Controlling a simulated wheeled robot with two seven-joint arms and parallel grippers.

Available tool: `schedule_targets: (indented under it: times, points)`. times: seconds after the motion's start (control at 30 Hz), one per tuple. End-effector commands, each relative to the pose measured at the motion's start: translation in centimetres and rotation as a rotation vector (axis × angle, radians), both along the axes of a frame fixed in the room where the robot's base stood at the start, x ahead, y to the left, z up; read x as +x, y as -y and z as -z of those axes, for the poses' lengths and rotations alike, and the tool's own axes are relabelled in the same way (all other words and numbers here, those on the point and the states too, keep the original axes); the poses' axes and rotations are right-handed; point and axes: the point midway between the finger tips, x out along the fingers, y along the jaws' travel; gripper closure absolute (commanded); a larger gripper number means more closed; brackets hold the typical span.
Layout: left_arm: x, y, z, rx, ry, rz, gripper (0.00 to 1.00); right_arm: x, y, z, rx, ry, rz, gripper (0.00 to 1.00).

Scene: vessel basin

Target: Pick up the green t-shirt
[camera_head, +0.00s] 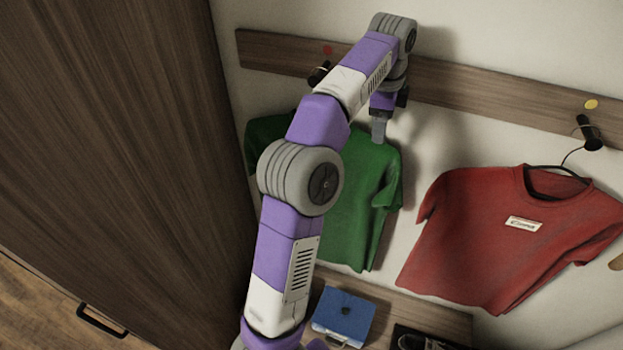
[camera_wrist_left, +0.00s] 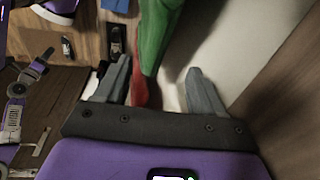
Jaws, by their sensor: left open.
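The green t-shirt (camera_head: 357,205) hangs on the wall at the middle of the head view, partly hidden behind my left arm. My left gripper (camera_head: 379,130) is at the shirt's upper right part, pointing down, with its fingers open. In the left wrist view the open fingers of my left gripper (camera_wrist_left: 160,86) show, and the green t-shirt (camera_wrist_left: 154,38) appears as a narrow strip in the gap, nearer the left finger. I cannot tell whether the fingers touch the cloth. My right gripper is not seen.
A red t-shirt (camera_head: 500,235) hangs from a black peg (camera_head: 590,134) on the right. A wooden rail (camera_head: 470,88) runs along the wall above. A tall wooden panel (camera_head: 110,130) stands at left. A blue item (camera_head: 343,314) and dark shoes (camera_head: 420,339) sit on a shelf below.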

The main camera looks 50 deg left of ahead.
Motion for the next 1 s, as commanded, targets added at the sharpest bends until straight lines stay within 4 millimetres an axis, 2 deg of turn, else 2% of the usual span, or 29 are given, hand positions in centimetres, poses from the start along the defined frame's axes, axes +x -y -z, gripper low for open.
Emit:
schedule_targets:
  times: [0.07, 0.17, 0.7, 1.0]
  points:
    - [-0.4, -0.8, -0.4, 0.029, -0.018, 0.023, 0.31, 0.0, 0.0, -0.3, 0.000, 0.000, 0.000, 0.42]
    - [-0.7, -1.3, 0.0, 0.045, -0.030, 0.035, 0.31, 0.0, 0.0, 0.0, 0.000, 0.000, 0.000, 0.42]
    - [-0.9, -1.7, 6.5, 0.044, -0.030, 0.037, 0.31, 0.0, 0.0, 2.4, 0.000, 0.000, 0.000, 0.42]
    - [-0.8, -1.7, 7.1, 0.044, -0.028, 0.036, 0.31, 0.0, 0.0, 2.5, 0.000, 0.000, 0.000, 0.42]
